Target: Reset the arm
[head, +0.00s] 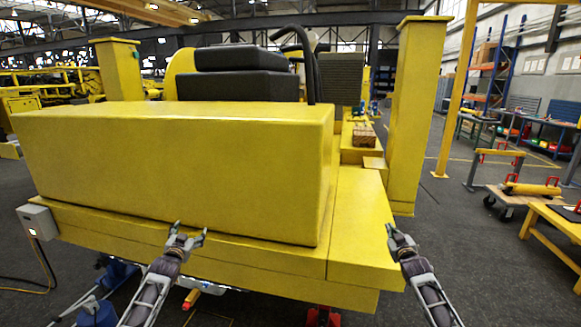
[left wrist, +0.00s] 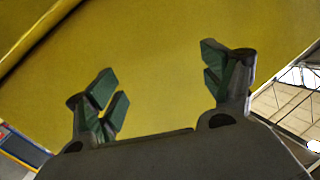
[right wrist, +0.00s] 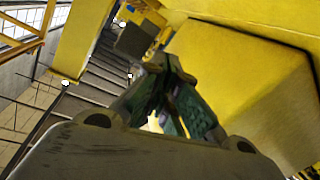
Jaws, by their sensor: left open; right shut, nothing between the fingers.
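My left gripper (head: 188,236) is in front of the large yellow machine body (head: 170,170), near its lower front edge. In the left wrist view the left gripper (left wrist: 165,95) has its fingers wide apart with nothing between them, and yellow surface fills the background. My right gripper (head: 396,236) is at the right front corner of the machine, beside the yellow side ledge (head: 355,225). In the right wrist view the right gripper (right wrist: 175,100) has its fingers together and holds nothing. I cannot tell whether either gripper touches the machine.
Yellow posts stand at right (head: 415,120) and left (head: 120,70). A grey box (head: 37,222) with a cable is on the machine's left corner. A blue stand (head: 97,308) is at lower left. A wheeled cart (head: 515,195) and yellow bench (head: 555,225) are at right. Open floor (head: 465,240) lies between.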

